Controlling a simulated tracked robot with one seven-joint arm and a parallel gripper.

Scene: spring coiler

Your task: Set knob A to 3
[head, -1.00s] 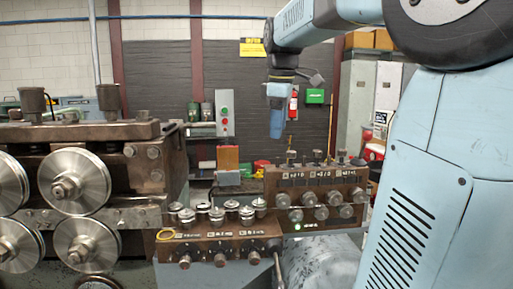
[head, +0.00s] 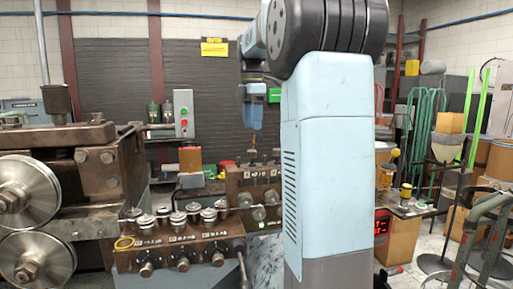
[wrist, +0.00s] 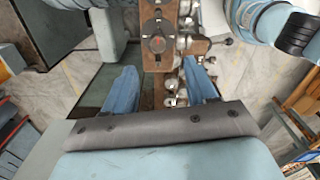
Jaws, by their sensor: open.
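Two brown control panels carry several round metal knobs. The nearer panel (head: 200,246) stands low in the head view, with a row of dark knobs (head: 183,264) on its front and round metal posts on top. The farther panel (head: 236,178) has metal knobs (head: 258,213) and is partly hidden by my arm. The labels are too small to read, so I cannot tell which knob is A or its setting. My gripper (head: 253,118) hangs pointing down above the farther panel. In the wrist view my gripper (wrist: 160,82) is open and empty, with brown panel and metal knobs below between its fingers.
The coiler's large steel rollers (head: 32,258) stand at the left. A box with red and green buttons (head: 183,114) is behind. A stool-like stand with a yellow-topped item (head: 405,195) and green poles (head: 470,118) are at the right. Some floor there is clear.

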